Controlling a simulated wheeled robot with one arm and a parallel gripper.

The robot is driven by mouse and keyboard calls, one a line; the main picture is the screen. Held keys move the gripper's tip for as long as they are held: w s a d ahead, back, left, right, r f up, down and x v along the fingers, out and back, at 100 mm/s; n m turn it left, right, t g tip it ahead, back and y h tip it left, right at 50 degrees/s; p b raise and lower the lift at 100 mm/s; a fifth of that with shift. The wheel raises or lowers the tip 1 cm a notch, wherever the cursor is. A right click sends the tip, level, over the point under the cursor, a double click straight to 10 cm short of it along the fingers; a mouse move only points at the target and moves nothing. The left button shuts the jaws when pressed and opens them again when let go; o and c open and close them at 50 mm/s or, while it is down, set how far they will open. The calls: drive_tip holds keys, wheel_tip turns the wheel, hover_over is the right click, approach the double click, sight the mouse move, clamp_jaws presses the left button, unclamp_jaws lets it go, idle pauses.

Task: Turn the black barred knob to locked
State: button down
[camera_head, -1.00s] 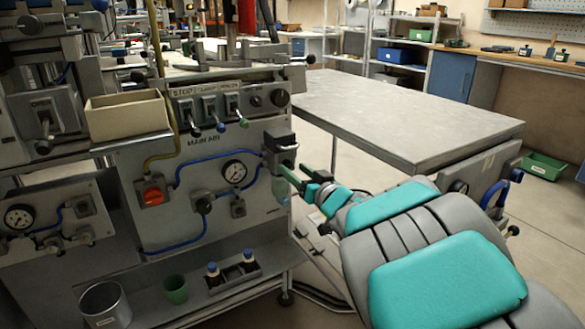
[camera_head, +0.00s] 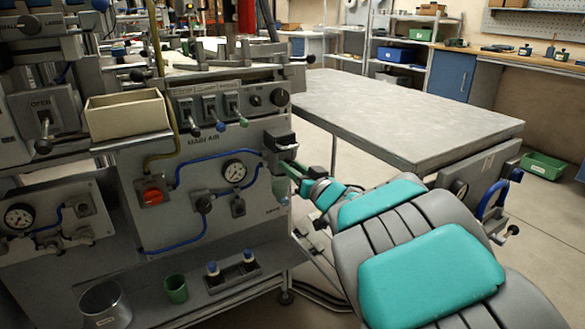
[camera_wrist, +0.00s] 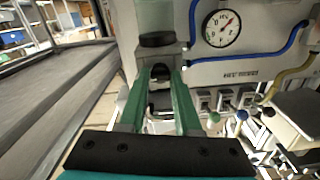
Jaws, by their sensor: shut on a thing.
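The black barred knob (camera_wrist: 160,82) shows as a dark shape between my green fingers in the wrist view. It sits at the grey block with a black top (camera_head: 279,142) on the right edge of the machine panel. My gripper (camera_wrist: 164,76) is shut on the knob. In the head view my gripper (camera_head: 281,176) is at that block, and its fingers and wrist mostly hide the knob. The bar's exact angle and any locked marking cannot be made out.
A round gauge (camera_head: 234,172) and blue hose (camera_head: 205,157) are beside the block. Several levers (camera_head: 210,108) and two black dials (camera_head: 279,98) are above. The grey table (camera_head: 410,115) stands to the right, with floor between. A clear bowl (camera_wrist: 156,14) adjoins the block.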

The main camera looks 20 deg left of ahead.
drive_tip(key=shift+n, duration=0.3)
drive_tip(key=shift+s+a+f+n+b, duration=0.1)
drive_tip(key=shift+n+b, duration=2.25)
drive_tip(key=shift+n, duration=1.95)
drive_tip(key=shift+f+n+b, duration=0.1)
drive_tip(key=shift+n+b, duration=2.25)
drive_tip(key=shift+n, duration=1.95)
drive_tip(key=c, duration=0.6)
unclamp_jaws()
drive_tip(key=shift+r, duration=0.1)
drive_tip(key=shift+s, duration=0.1)
drive_tip(key=v, duration=0.7)
drive_tip(key=shift+s+d, duration=0.2)
drive_tip(key=shift+d, duration=0.05)
